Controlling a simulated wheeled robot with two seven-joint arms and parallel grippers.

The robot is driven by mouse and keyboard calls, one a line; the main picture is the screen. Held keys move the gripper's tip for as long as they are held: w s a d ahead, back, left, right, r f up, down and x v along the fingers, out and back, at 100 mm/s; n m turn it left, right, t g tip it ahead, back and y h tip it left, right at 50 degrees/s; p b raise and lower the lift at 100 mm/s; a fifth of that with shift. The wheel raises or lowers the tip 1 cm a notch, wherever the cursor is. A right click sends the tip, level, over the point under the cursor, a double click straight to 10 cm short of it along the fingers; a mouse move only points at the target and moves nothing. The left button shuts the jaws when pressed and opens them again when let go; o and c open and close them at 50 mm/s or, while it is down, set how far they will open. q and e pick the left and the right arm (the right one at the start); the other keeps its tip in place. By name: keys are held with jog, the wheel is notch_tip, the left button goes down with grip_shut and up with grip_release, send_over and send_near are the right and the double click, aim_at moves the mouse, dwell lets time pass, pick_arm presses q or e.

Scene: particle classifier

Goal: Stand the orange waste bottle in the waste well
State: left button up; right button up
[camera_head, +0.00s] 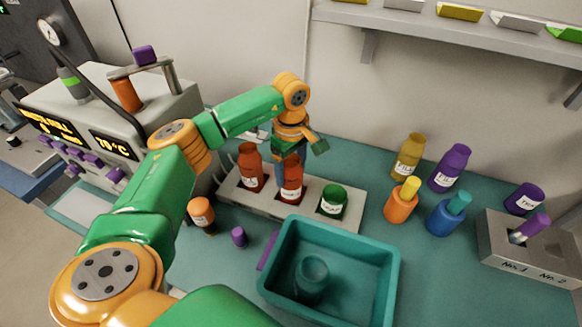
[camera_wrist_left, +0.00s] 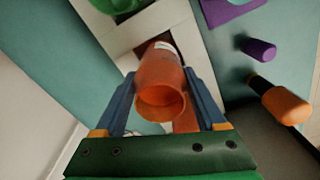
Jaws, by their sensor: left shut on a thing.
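My left gripper (camera_head: 290,168) points down over the pale rack and is shut on an orange bottle (camera_head: 291,190) with a white label. In the left wrist view the bottle (camera_wrist_left: 160,80) sits between the two blue fingers, its open mouth facing the camera. It looks upright at the rack's middle well, its lower end at the dark square opening. I cannot tell whether its base rests on the bottom. A second orange bottle (camera_head: 249,172) stands in the rack to the left, and a green bottle (camera_head: 333,203) stands to the right. My right gripper is not in view.
A teal bin (camera_head: 385,285) with a teal cup (camera_head: 311,275) stands in front of the rack (camera_head: 348,221). An orange-capped dark bottle (camera_head: 201,213) and a small purple piece (camera_head: 239,237) are to the left. Several coloured bottles stand at right beside a grey block (camera_head: 500,245).

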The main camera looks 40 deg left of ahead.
pick_arm(q)
jog(key=shift+f, duration=0.15)
jog(key=o, duration=1.3)
jog(key=shift+o, duration=0.2)
notch_tip(320, 180, up, 13)
jog(key=shift+f, duration=0.2)
jog(key=shift+f, duration=0.1)
